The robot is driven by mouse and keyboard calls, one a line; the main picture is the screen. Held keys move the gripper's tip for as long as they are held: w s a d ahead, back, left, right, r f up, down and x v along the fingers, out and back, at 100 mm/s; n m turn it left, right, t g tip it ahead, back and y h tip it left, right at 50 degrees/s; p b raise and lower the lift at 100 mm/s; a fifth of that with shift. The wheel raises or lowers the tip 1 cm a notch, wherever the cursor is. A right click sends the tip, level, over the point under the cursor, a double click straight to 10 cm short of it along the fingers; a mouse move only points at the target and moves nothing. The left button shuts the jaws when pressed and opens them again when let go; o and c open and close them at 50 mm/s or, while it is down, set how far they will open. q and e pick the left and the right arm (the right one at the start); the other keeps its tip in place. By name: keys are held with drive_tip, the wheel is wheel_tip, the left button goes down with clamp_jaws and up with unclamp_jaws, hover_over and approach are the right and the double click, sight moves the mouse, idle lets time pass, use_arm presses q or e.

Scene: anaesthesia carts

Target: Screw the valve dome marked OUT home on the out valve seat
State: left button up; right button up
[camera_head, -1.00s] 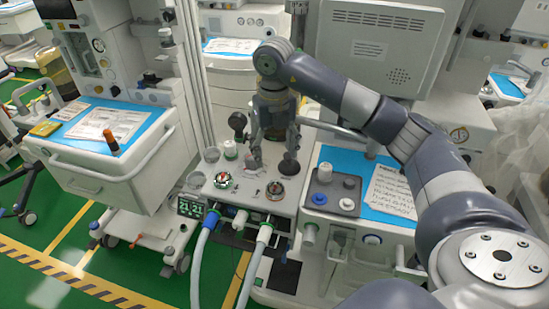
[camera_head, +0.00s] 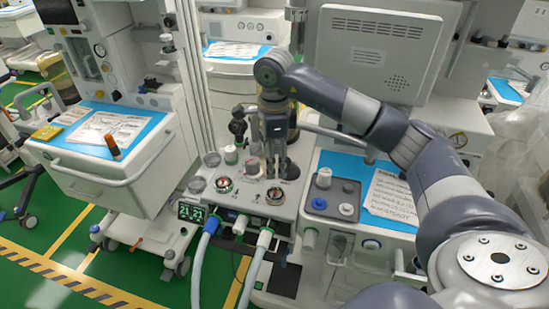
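The left round valve seat (camera_head: 224,184) and the right round valve seat (camera_head: 275,195) sit on the white cart top, each with a metallic rim and reddish middle. I cannot read which is OUT. Small clear round pieces (camera_head: 211,158) and (camera_head: 197,184) lie to the left, but I cannot tell whether either is the valve dome marked OUT. My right gripper (camera_head: 276,174) points down behind the right seat, apart from it in the picture. Its fingers look close together; whether they are shut or hold anything is unclear. My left gripper is out of view.
A white-topped knob (camera_head: 231,154) stands left of my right gripper. A grey tray (camera_head: 333,191) with several caps lies to the right, beside a printed sheet (camera_head: 393,196). Two hoses (camera_head: 203,262) and (camera_head: 257,266) leave the cart's front. A monitor (camera_head: 385,55) stands behind.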

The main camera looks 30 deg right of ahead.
sight(274, 190)
wheel_tip(274, 190, down, 11)
drive_tip(key=n+p, duration=0.1)
drive_tip(key=n, duration=0.5)
drive_tip(key=n+p, duration=0.2)
drive_tip(key=n, duration=0.4)
drive_tip(key=shift+s+a+f, duration=0.15)
drive_tip(key=shift+c, duration=0.2)
